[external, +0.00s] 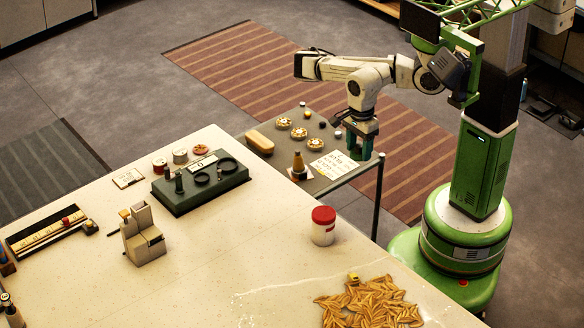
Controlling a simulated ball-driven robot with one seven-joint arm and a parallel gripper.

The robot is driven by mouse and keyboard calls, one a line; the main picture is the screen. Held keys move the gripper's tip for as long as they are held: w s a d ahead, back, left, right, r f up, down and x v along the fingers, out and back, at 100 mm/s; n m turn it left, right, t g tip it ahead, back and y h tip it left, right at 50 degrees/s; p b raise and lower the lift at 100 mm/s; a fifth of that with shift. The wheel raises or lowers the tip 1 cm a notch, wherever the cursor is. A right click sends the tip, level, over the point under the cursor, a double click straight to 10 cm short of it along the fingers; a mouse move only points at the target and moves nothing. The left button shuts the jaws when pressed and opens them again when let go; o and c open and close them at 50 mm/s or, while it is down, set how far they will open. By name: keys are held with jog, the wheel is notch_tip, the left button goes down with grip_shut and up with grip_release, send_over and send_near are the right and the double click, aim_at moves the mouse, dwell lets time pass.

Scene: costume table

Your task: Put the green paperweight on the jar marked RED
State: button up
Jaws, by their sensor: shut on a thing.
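My gripper (361,152) points down at the right end of the small side table, beside a sheet of writing. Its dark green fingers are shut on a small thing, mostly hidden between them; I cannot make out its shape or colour. I cannot pick out the green paperweight for certain. A small dark green upright piece (179,182) stands at the green block's left end.
The side table (318,187) holds several round pastry-like discs, a tan oblong (260,142), an orange-brown bottle (299,163) and the written sheet (336,165). The large table (235,255) bears a dark green block (205,190), a grey-beige stepped device (143,238) and a leaf-like pile (370,303). Its middle is clear.

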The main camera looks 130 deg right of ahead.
jog(key=w+f, duration=0.1)
jog(key=w, duration=0.2)
jog(key=w+f, duration=0.1)
jog(key=w, duration=0.2)
jog(key=w+f, duration=0.2)
jog(key=w, duration=0.1)
jog(key=shift+a+p, duration=0.25)
jog(key=shift+p, duration=0.1)
send_over(324, 213)
jog(key=f, duration=0.5)
jog(key=shift+s, duration=0.25)
jog(key=f, duration=0.3)
jog(key=shift+w+p, duration=0.3)
jog(key=shift+p, duration=0.1)
jog(key=shift+f, duration=0.4)
jog(key=o, duration=1.3)
jog(key=shift+f, duration=0.1)
jog(key=shift+c, duration=0.2)
notch_tip(324, 213, up, 12)
jog(key=shift+b, duration=0.35)
